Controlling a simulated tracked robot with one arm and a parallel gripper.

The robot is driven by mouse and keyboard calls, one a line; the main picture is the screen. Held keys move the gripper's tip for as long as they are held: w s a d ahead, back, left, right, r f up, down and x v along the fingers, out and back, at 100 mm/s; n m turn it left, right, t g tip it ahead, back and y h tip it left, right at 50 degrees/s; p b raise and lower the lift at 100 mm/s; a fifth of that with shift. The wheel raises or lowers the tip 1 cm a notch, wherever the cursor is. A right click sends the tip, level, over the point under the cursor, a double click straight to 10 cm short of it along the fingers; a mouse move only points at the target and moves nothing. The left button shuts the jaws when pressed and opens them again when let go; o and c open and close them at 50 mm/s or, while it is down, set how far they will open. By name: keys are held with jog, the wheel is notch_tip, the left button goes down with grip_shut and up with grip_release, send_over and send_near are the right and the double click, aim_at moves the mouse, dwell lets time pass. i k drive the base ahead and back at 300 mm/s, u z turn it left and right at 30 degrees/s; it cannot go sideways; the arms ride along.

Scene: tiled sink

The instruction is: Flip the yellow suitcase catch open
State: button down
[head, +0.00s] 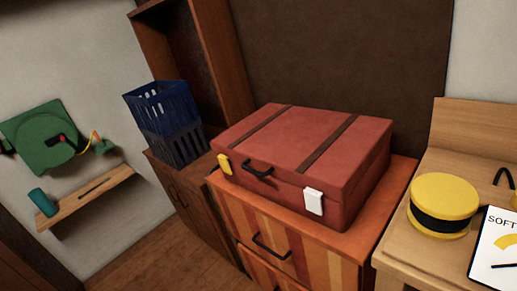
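A closed red suitcase (300,150) with two dark straps lies flat on a striped orange drawer cabinet (290,232). Its yellow catch (224,164) sits at the left end of the front face and looks upright against it. A white catch (314,202) sits near the right end of the same face. A black handle (258,170) is between them, nearer the yellow catch. My gripper does not show in the head view, so its distance from the catch cannot be seen.
Stacked blue and dark baskets (168,125) stand on a brown cabinet left of the suitcase. A wooden desk (395,257) at right holds a yellow and black round box (443,205) and a printed sign (497,248). A wall shelf (88,198) is at far left. Floor (155,258) shows in front.

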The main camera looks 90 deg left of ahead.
aim_at(223, 159)
jog(key=u, duration=2.05)
jog(key=k, duration=1.25)
jog(key=z, duration=0.05)
jog(key=i, duration=1.55)
jog(key=u, duration=0.45)
